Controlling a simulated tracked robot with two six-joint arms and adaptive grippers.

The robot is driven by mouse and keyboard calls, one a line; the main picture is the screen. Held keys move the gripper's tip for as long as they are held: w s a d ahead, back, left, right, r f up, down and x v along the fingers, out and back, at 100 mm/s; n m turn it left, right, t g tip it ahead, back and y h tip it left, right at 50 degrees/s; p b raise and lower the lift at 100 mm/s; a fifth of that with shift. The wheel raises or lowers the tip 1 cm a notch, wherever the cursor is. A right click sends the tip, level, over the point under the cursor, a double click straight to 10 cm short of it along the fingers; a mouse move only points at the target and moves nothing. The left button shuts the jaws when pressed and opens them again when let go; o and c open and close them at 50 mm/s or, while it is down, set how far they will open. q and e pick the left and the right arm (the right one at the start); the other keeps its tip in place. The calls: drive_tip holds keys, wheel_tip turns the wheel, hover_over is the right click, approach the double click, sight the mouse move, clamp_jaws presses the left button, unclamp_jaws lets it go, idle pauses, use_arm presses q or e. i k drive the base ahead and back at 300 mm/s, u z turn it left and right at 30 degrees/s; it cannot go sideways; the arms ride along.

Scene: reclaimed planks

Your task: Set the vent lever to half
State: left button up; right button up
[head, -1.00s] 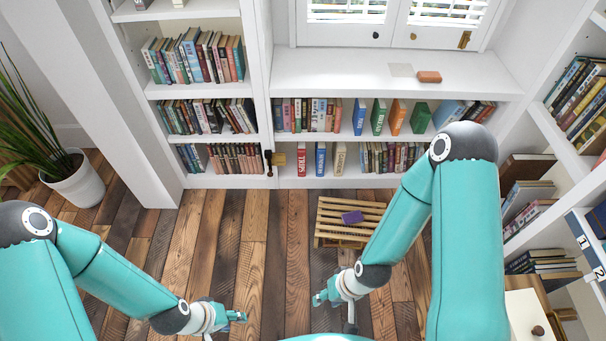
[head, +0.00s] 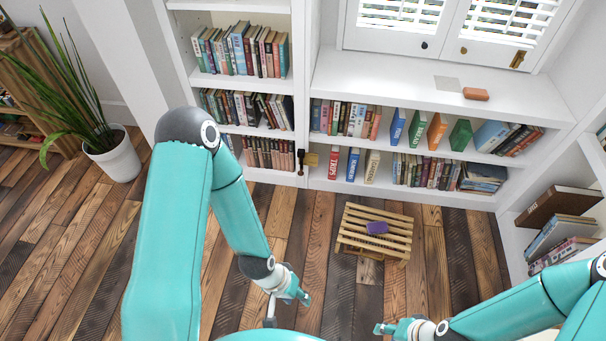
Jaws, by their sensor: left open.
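A small dark lever-like fitting (head: 301,160) with a brass-coloured piece (head: 311,160) beside it is on the upright between the two lower bookshelf sections. It may be the vent lever; its setting is too small to read. My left gripper (head: 303,297) is open and empty, low over the floor, well in front of and below that fitting, not touching it. My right gripper (head: 379,328) is at the bottom edge, right of the left one; its fingers are too small to judge.
A slatted wooden stool (head: 355,235) with a purple object (head: 377,228) on it stands on the floor, right of my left gripper. A potted plant (head: 115,160) is at left. An orange block (head: 476,94) lies on the white ledge under the window. Plank floor is clear at left.

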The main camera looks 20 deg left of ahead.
sight(301, 153)
drive_tip(key=z, duration=0.1)
drive_tip(key=i, duration=1)
drive_tip(key=u, duration=0.1)
